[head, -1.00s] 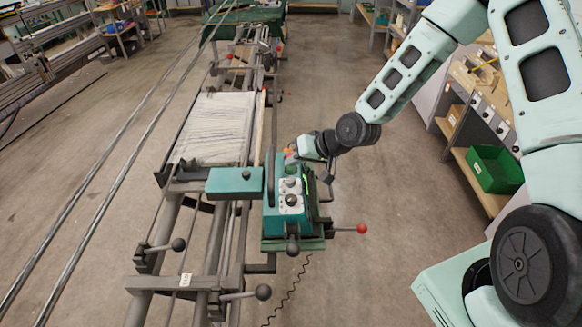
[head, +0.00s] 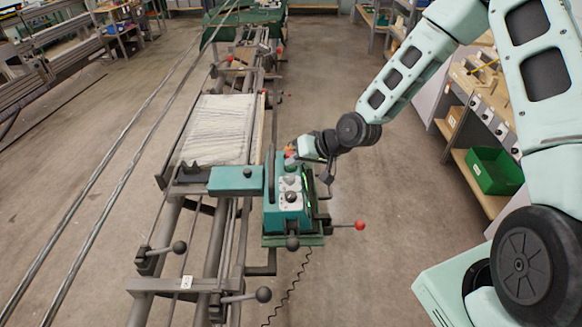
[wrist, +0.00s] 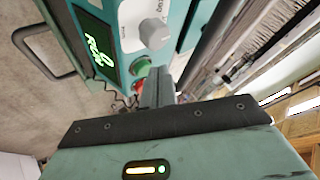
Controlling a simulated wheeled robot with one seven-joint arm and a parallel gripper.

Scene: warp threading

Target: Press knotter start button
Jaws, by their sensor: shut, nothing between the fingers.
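The knotter (head: 287,218) is a teal box on the loom-like frame in the head view. In the wrist view its panel shows a green button (wrist: 140,67), a red button (wrist: 138,86) beside it, a grey knob (wrist: 155,33) and a lit green display (wrist: 93,38). My gripper (wrist: 159,82) is shut and empty, its fingers close to the right of the two buttons. The red button is partly hidden by the fingers. I cannot tell whether the fingertips touch the panel. In the head view my gripper (head: 291,156) is at the knotter's far end.
A teal block (head: 236,180) sits left of the knotter, beside the sheet of white warp threads (head: 215,130). A red-knobbed lever (head: 359,225) sticks out to the right. A green bin (head: 494,170) stands on a shelf at right. The floor between is clear.

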